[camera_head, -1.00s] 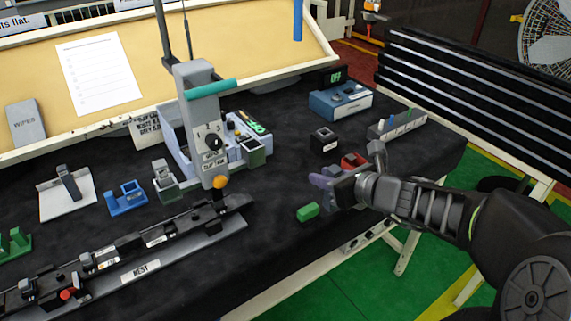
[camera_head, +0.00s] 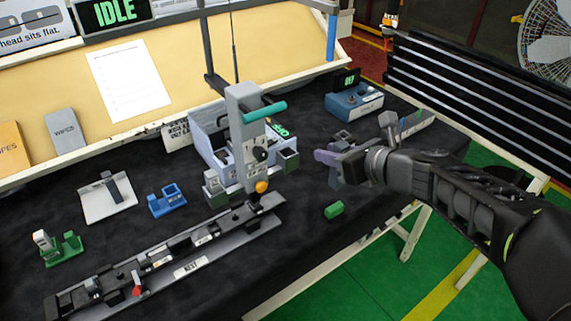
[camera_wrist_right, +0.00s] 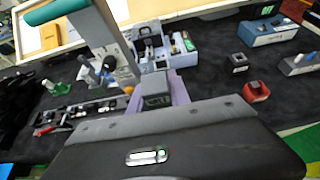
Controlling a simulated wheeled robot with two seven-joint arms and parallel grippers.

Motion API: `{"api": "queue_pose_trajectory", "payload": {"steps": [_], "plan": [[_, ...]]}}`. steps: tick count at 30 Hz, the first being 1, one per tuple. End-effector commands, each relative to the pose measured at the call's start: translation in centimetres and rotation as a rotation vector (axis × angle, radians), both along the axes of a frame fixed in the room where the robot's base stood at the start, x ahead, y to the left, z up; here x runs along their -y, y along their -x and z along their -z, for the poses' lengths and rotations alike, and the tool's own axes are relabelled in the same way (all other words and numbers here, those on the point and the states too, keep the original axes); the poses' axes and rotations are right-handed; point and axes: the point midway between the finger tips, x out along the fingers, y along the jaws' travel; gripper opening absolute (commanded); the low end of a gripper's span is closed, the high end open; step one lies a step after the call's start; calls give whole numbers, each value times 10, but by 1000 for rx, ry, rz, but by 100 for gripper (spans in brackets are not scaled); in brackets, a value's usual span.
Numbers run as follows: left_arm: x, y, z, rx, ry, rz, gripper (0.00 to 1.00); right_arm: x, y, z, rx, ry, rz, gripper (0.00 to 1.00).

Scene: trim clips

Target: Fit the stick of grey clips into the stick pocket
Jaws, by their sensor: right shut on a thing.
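My right gripper (camera_head: 328,157), with purple fingers, is above the table, to the right of the press. In the right wrist view a small dark grey block, seemingly the stick of grey clips (camera_wrist_right: 155,88), sits between its fingers, and the gripper is shut on it. In the head view the held piece is mostly hidden by the hand. The press (camera_head: 247,125) has a teal handle and an orange knob. Small grey open holders stand at its right (camera_head: 288,161) and left (camera_head: 213,187); I cannot tell which part is the stick pocket. My left gripper is not in view.
A green block (camera_head: 334,210) lies near the front edge. A black square block (camera_wrist_right: 238,62) and a red holder (camera_wrist_right: 256,92) stand on the right. A blue box (camera_head: 354,102) stands behind.

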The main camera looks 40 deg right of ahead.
Motion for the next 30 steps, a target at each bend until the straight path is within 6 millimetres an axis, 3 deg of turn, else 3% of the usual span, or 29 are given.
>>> {"api": "queue_pose_trajectory", "payload": {"steps": [5,8,24,27,30], "plan": [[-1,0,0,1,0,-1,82,0,-7,0,-1,0,-4,0],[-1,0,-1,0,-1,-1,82,0,-22,1,-2,-1,-5,0],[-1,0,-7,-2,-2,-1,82,2,-162,0,-3,-1,-4,0],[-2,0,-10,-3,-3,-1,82,3,-182,0,-2,-2,-4,0],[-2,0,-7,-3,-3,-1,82,3,-181,13,-4,-4,-1,0]]}}
